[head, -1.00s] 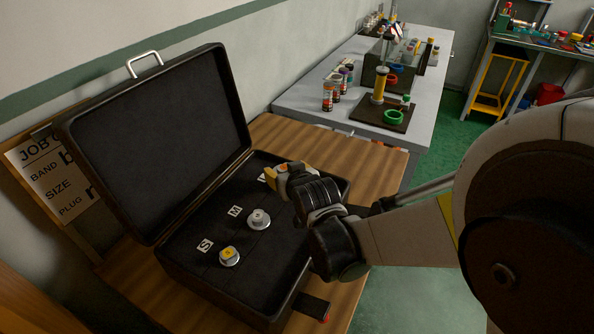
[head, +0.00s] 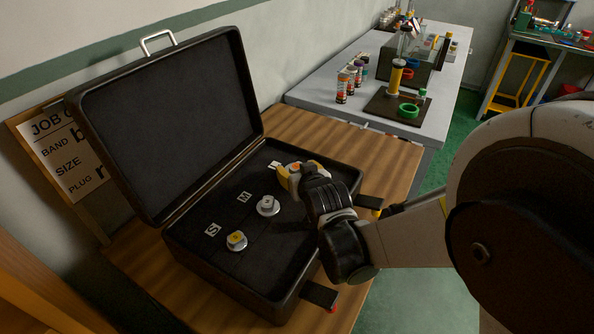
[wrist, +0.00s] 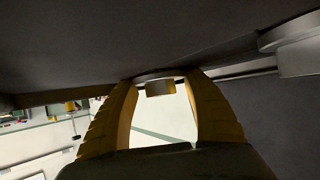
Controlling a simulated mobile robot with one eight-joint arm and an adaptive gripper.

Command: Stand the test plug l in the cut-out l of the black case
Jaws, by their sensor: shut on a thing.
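The black case (head: 290,291) stands open on a wooden table, its dark foam marked S, M and L. My gripper (head: 290,178) is over the far end of the foam, by the partly covered L label (head: 273,165). In the wrist view both yellow fingers (wrist: 160,95) are closed around the test plug l (wrist: 160,88), a small block under a grey metal disc. The disc is at or very near the foam; I cannot tell whether it touches or sits in cut-out l, which is hidden. In the head view my gripper hides the plug.
A grey-topped plug (head: 268,205) stands at M and a yellow-topped plug (head: 236,240) at S. The M plug is close to my gripper. The raised lid (head: 165,125) stands at the left. A grey bench (head: 330,110) with cans is behind.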

